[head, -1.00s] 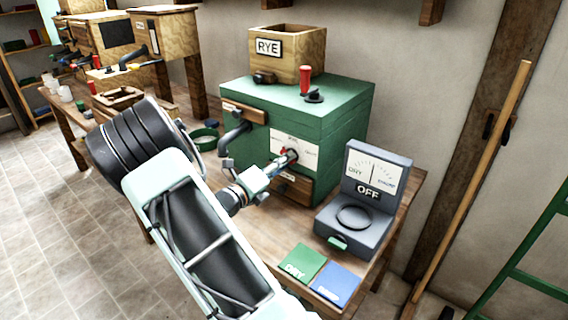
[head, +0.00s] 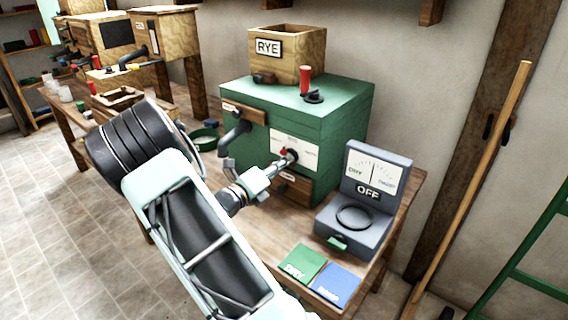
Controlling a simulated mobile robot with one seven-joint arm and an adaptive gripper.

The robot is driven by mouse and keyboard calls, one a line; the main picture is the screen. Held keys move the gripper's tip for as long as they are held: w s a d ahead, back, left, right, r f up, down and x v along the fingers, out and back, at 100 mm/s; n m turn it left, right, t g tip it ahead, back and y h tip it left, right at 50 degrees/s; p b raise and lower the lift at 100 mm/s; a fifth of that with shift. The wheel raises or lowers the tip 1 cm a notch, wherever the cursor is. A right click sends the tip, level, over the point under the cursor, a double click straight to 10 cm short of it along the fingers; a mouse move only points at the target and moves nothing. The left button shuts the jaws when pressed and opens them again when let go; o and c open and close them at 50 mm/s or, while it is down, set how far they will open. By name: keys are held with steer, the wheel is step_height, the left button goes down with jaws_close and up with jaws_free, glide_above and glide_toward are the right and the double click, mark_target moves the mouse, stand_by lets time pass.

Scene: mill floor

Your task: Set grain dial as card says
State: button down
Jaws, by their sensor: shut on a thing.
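The green mill (head: 345,115) stands on the bench with a RYE hopper (head: 305,50) on top. A white dial plate (head: 308,150) is on its front, with small lettering too blurred to read fully. My gripper (head: 285,158) reaches the plate from the lower left and is shut on the dial's knob (head: 292,154). A red part (head: 283,151) shows at the knob's left. The jaws partly hide the knob, and I cannot tell its exact setting. A green DRY card (head: 303,263) and a blue card (head: 337,283), seemingly DAMP, lie at the bench's front.
A grey meter (head: 365,200) with a DRY-to-DAMP scale and an OFF sign stands right of the mill. A red-handled lever (head: 305,82) is on the mill top. A green bowl (head: 204,138) sits to the left. A wooden pole (head: 470,190) leans at right.

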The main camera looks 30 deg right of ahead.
steer(key=m, duration=0.3)
steer(key=m+b, duration=0.1)
steer(key=m, duration=0.1)
steer(key=shift+w+f+m, duration=0.1)
steer(key=shift+f+m, duration=0.1)
steer(key=shift+m, duration=0.2)
steer(key=m+b, duration=0.2)
steer(key=m, duration=0.3)
steer(key=shift+w+b, duration=0.1)
steer(key=shift+b, duration=0.3)
steer(key=shift+m, duration=0.3)
steer(key=c, duration=2)
jaws_free()
steer(key=shift+r, duration=0.1)
steer(key=shift+a, duration=0.1)
steer(key=v, duration=1.2)
